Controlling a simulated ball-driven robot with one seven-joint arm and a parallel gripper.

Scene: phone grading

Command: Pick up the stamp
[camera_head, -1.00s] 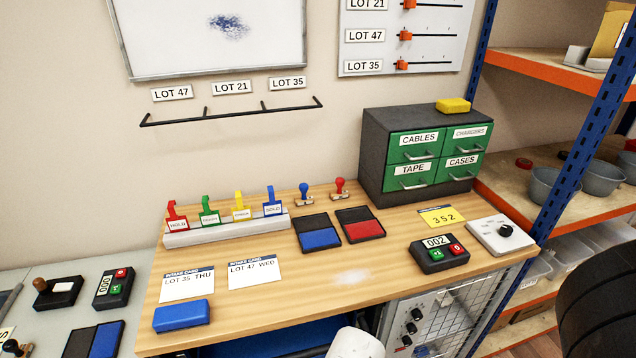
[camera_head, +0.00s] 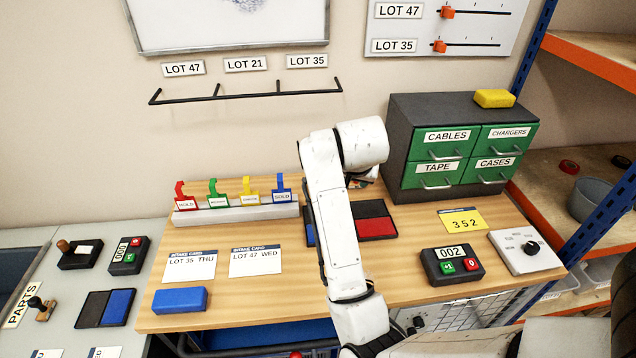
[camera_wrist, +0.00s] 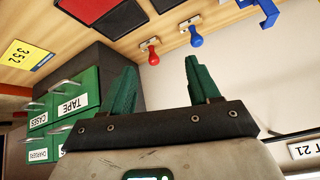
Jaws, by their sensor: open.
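Two small stamps stand side by side on the wooden desk in the wrist view: one with a red handle (camera_wrist: 153,55) and one with a blue handle (camera_wrist: 196,38). My gripper (camera_wrist: 160,64) has its two green fingers spread wide with nothing between them. In that view the fingertips appear just below the stamps, apart from them. In the head view my arm hides both stamps, and the gripper itself cannot be made out behind it. Another stamp with a black knob (camera_head: 36,303) lies on the grey table at the left.
A drawer cabinet (camera_head: 400,138) with a yellow block (camera_head: 494,98) on top stands right of my arm. Ink pads (camera_head: 375,218), a tag rack (camera_head: 240,213), a counter (camera_head: 452,265) and a dial box (camera_head: 527,251) sit on the desk. A wall rail (camera_head: 245,94) hangs behind.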

